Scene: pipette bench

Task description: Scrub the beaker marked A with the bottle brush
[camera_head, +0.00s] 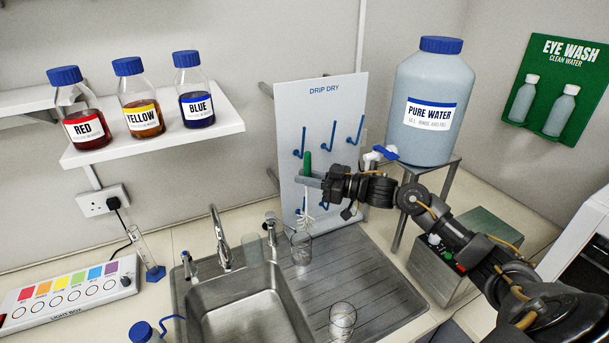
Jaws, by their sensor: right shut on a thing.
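My right gripper (312,181) is shut on the green handle (307,164) of the bottle brush, in front of the drip-dry board. The brush hangs upright, with its pale bristles (304,219) pointing down. A clear glass beaker (301,252) stands on the ribbed drainer below the brush. The bristles are at or just above its rim; I cannot tell whether they enter it. A second clear beaker (342,320) stands nearer on the drainer. I cannot read a letter on either, so I cannot tell which is A. My left gripper is out of view.
The drip-dry board (340,100) with blue pegs stands behind. Taps (222,243) rise behind the sink basin (245,318). The pure-water tank (425,75) stands on a frame at right. A shelf (95,155) holds red, yellow and blue bottles. A light box (65,300) lies at left.

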